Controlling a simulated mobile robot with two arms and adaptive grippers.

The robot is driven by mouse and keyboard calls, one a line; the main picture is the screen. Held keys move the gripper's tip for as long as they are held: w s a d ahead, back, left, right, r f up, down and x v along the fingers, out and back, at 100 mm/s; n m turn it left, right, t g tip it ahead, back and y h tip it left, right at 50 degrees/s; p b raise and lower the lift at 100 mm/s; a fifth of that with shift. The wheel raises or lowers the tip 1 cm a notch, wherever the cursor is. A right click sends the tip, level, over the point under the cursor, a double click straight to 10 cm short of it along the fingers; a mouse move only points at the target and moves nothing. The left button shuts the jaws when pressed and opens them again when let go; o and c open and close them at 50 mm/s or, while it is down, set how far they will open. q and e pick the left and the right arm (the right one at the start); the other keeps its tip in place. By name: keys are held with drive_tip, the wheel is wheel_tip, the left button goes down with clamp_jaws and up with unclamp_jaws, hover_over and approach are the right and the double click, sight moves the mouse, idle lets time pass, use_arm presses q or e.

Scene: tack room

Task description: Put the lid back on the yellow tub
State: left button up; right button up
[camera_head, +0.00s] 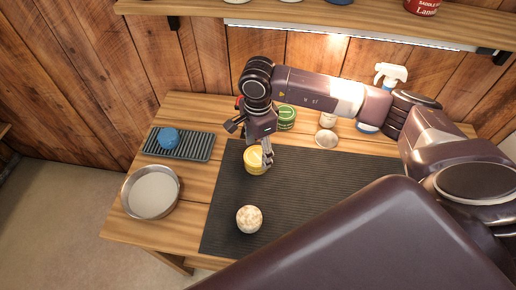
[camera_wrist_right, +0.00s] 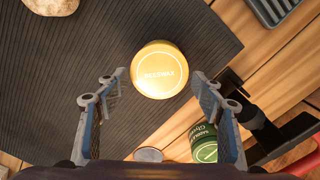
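The yellow tub (camera_head: 254,163) stands on the dark ribbed mat, under my right gripper. In the right wrist view its round yellow top (camera_wrist_right: 159,69), marked BEESWAX, faces the camera and appears to cover the tub. I cannot make out the seam between lid and tub. My right gripper (camera_head: 263,152) is open. In the wrist view its fingertips (camera_wrist_right: 158,78) are spread, one on each side of the tub, with a gap to it on both sides. My left gripper is not in view.
A green tin (camera_head: 287,117), a silvery disc (camera_head: 326,137) and a spray bottle (camera_head: 389,75) stand toward the back. A ribbed tray (camera_head: 200,149) with a blue object (camera_head: 169,138), a round pan (camera_head: 151,192) and a pale sponge (camera_head: 249,219) lie left and front. The mat (camera_head: 310,185) is clear to the right.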

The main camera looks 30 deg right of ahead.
drive_tip(key=shift+o, duration=1.4)
drive_tip(key=shift+r, duration=0.1)
wheel_tip(320, 180, up, 12)
